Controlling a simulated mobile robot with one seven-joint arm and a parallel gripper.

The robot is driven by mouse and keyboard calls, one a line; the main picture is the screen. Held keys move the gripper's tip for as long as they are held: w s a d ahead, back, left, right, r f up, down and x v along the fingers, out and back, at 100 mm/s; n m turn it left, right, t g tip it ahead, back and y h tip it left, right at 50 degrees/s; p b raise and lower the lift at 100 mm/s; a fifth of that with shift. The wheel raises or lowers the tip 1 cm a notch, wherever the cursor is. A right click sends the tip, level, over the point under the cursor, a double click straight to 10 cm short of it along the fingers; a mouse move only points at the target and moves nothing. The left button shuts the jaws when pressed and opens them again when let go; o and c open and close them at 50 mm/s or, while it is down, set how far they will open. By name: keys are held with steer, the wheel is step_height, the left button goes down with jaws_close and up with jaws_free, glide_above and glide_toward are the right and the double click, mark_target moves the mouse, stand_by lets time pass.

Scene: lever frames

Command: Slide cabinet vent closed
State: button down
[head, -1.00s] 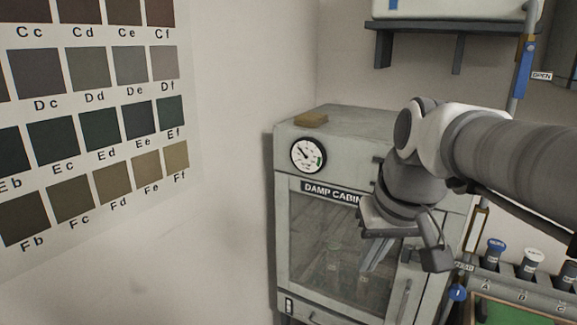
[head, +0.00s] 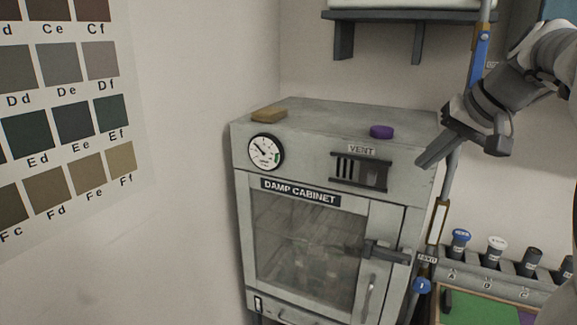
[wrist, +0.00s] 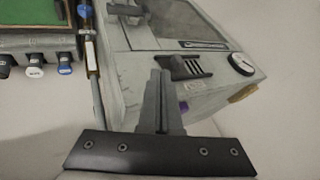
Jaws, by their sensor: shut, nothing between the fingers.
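The vent (head: 360,171) is on the upper front of the grey damp cabinet (head: 220,205), right of the dial, under a VENT label. Its dark frame shows slots at the left and a dark slide piece at the right; some slots look open. In the wrist view the vent (wrist: 185,67) lies just beyond the fingertips. My gripper (head: 423,163) is shut and empty, at the cabinet's upper right corner, right of the vent and apart from it in the head view. In the wrist view the shut fingers (wrist: 160,80) point toward the cabinet front.
A purple round object (head: 381,131) and a tan block (head: 269,114) lie on the cabinet top. A door handle (head: 369,298) and latch (head: 385,251) project from the front. A shelf hangs above.

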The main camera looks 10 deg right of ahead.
mark_target(372, 177)
steer(key=shift+d+r, duration=0.15)
steer(key=shift+d, duration=0.4)
steer(key=shift+d+r, duration=0.15)
steer(key=shift+d, duration=0.4)
steer(key=w+a+f+p, duration=0.1)
steer(key=w+a+f, duration=0.4)
steer(key=w+f, duration=0.3)
steer(key=shift+w+a, duration=0.1)
steer(key=shift+a, duration=0.05)
